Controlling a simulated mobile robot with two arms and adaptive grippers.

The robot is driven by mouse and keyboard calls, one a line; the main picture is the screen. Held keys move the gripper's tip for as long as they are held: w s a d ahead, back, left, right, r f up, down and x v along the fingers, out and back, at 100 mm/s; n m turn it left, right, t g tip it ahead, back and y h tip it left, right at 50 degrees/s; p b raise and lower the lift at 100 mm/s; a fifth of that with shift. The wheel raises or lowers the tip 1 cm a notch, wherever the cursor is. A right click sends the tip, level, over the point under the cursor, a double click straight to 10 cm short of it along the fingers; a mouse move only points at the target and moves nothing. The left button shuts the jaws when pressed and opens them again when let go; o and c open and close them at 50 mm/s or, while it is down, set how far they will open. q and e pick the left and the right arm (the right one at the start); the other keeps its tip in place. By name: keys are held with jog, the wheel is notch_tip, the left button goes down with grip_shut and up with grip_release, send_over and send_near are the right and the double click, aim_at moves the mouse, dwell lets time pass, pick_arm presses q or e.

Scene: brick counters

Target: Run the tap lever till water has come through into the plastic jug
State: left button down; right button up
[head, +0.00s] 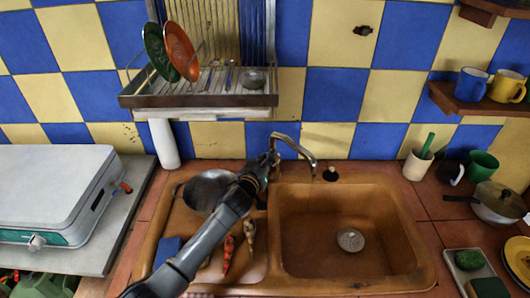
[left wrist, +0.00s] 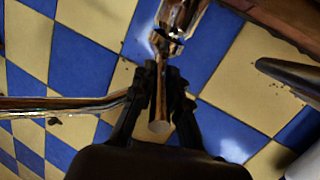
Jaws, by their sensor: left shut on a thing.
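The chrome tap (head: 300,148) stands behind the sink, its spout over the right-hand basin. I make out no water at the spout. My left gripper (head: 268,168) is at the tap's base. In the left wrist view my left gripper (left wrist: 163,92) is shut on the tap lever (left wrist: 159,126), whose rounded end shows between the fingers. The tap body (left wrist: 178,22) shows at the top and the spout (left wrist: 60,103) runs left. I cannot make out a plastic jug in either view. My right gripper is not in view.
The brown sink (head: 400,215) has a round metal strainer (head: 350,240) in its right basin. A metal pan (head: 205,190) and vegetables (head: 229,254) lie at left. A dish rack (head: 200,100) hangs above. A white cylinder (head: 163,143) stands behind.

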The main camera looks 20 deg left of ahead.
pick_arm(q)
jog(key=shift+r, duration=0.1)
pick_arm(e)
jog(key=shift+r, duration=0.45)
pick_arm(q)
jog(key=c, duration=1.3)
grip_release()
jog(key=shift+w+d, duration=0.1)
jog(key=s, duration=0.4)
jog(key=s+r, duration=0.1)
jog(key=s, duration=0.3)
jog(key=s+r, duration=0.1)
jog(key=s, duration=0.2)
jog(key=shift+s+a+r, duration=0.15)
jog(key=shift+s+a, duration=0.2)
jog(key=shift+s, duration=0.05)
